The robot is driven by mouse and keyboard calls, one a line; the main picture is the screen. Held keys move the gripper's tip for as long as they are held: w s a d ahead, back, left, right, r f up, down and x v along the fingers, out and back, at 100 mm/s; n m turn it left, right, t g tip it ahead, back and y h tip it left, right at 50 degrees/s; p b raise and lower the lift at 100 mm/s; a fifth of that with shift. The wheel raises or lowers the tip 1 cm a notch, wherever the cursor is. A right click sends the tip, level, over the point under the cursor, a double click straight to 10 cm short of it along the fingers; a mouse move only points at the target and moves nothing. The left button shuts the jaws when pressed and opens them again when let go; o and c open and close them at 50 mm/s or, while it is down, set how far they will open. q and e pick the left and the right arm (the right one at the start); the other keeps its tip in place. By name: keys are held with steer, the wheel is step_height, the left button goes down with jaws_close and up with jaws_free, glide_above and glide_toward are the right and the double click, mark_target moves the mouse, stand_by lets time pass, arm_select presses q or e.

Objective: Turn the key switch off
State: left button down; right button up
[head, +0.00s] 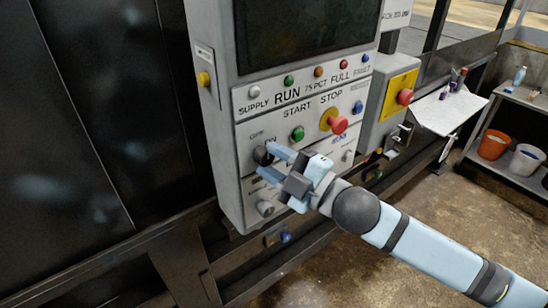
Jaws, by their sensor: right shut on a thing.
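The key switch (263,156) is a dark round knob on the left of the lower control panel, below the START button. My right gripper (272,162) is at the switch, its light blue fingers shut on the knob from the right. The fingers partly cover the switch, and its exact angle is too small to tell. My left gripper is not in view.
The panel (245,133) carries a green START button (298,133) and a red STOP button (338,124) close above my gripper. A second box with a red emergency button (405,96) stands to the right. A shelf (507,176) holds buckets farther right.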

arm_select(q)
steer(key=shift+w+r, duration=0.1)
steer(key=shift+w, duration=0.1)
arm_select(e)
steer(key=o, duration=0.9)
steer(key=shift+s+d+f, duration=0.15)
steer(key=shift+s+d, duration=0.05)
steer(key=shift+d, duration=0.1)
arm_select(q)
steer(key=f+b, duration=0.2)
steer(key=b, duration=0.1)
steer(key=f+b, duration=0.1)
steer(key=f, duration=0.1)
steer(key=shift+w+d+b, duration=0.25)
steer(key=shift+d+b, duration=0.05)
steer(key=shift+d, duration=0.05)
arm_select(e)
steer(key=v, duration=1.3)
steer(key=shift+s, duration=0.1)
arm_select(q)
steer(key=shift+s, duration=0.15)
